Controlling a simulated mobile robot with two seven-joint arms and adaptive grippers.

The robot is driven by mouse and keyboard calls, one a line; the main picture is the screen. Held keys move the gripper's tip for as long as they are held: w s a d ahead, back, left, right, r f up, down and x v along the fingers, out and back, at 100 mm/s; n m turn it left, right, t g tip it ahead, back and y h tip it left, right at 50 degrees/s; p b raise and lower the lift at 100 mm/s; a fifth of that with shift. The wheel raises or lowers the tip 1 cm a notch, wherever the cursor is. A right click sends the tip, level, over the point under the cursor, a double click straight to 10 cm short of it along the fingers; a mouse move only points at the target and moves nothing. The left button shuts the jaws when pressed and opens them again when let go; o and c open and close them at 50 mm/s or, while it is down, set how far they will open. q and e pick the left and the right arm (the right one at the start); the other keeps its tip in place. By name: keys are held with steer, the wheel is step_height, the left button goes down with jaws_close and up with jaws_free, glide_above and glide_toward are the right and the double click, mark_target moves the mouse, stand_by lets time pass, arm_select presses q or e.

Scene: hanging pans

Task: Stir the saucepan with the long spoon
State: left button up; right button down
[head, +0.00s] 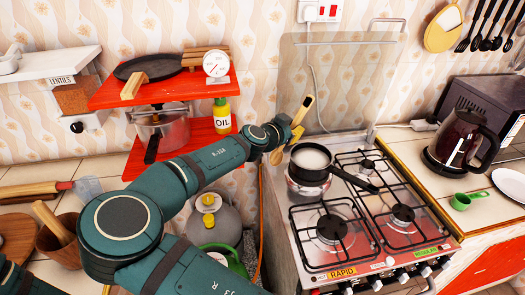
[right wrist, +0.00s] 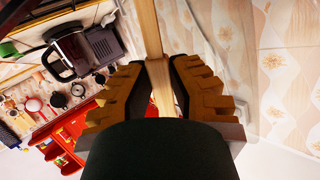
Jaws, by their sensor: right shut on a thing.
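The black saucepan (head: 311,162) with white contents sits on the back left burner of the stove, its handle toward the lower right. My right gripper (head: 291,134) is beside and a little behind the pan, to its upper left. It is shut on the long wooden spoon (head: 304,108); part of the spoon sticks up above the fingers. In the right wrist view the pale spoon shaft (right wrist: 152,35) passes between the two ridged fingers. My left gripper is not in view.
The gas stove (head: 375,215) has bare black grates around the pan. A red shelf (head: 185,132) with a pot and oil bottle (head: 222,115) is to the left. A kettle (head: 460,140) stands on the right counter.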

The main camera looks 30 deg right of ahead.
steer(key=d+r+m+g+h+p, duration=0.2)
steer(key=d+m+g, duration=0.3)
steer(key=d+g, duration=0.5)
steer(key=shift+w+d+r+g+p, duration=0.25)
steer(key=shift+d+r+g+p, duration=0.15)
steer(key=shift+r+g+p, duration=0.3)
steer(key=shift+a, duration=0.1)
stand_by(0.4)
